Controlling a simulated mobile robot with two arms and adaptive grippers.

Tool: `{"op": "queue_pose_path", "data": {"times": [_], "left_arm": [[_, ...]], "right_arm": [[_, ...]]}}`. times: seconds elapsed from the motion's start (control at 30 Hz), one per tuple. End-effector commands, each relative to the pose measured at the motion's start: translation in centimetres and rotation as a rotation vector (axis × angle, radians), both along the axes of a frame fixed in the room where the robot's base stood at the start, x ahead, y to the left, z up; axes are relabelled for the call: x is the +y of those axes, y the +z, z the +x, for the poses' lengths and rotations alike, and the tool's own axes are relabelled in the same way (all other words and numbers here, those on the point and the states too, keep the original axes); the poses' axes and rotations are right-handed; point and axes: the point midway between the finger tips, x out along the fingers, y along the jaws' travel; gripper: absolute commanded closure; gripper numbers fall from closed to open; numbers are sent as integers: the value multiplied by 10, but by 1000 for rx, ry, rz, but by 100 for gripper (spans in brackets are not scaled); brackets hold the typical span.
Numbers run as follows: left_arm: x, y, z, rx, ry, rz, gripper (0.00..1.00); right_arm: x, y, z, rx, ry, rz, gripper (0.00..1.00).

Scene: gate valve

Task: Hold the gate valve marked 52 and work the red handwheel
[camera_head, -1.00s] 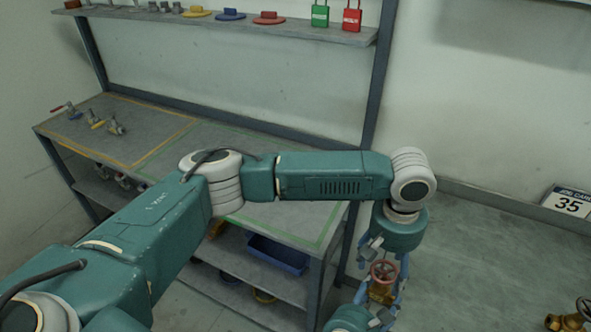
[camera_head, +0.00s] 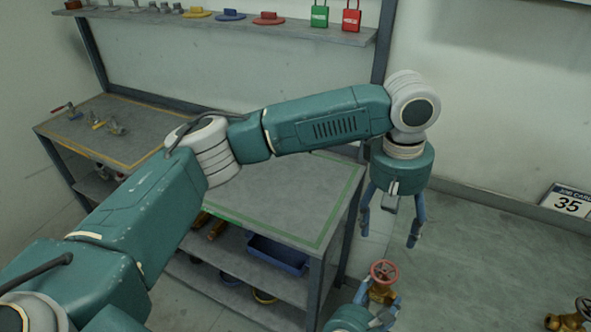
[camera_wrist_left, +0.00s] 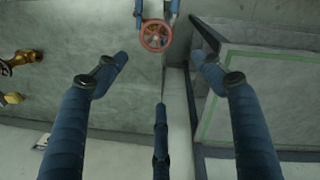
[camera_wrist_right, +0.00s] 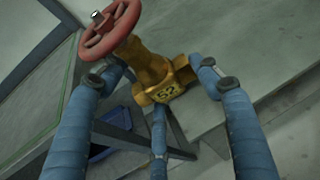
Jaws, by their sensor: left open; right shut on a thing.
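The brass gate valve (camera_wrist_right: 158,75) shows the number 52 on its body in the right wrist view. Its red handwheel (camera_wrist_right: 110,30) is at the upper left there, and in the head view the handwheel (camera_head: 384,272) faces upward. My right gripper (camera_head: 382,312) is shut on the valve body, with blue fingers on either side of it. My left gripper (camera_head: 391,228) is open and empty, above the handwheel with its fingers pointing down and clear of it. In the left wrist view the handwheel (camera_wrist_left: 156,36) lies beyond the open fingers, near the top.
A workbench (camera_head: 275,215) with a green outline stands at the left, with a blue bin (camera_head: 278,254) on its lower shelf. Another brass valve (camera_head: 568,321) is at the lower right edge.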

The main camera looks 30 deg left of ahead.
Motion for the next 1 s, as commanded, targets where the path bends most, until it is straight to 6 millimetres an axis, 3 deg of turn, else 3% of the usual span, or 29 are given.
{"op": "queue_pose_path", "data": {"times": [0.4, 1.0], "left_arm": [[58, -19, 62, -21, 314, -91, 31], [158, -49, 119, -59, 680, -151, 31]], "right_arm": [[1, 2, 1, -4, 1, 1, 69], [1, 2, 1, -4, 1, 1, 69]]}}
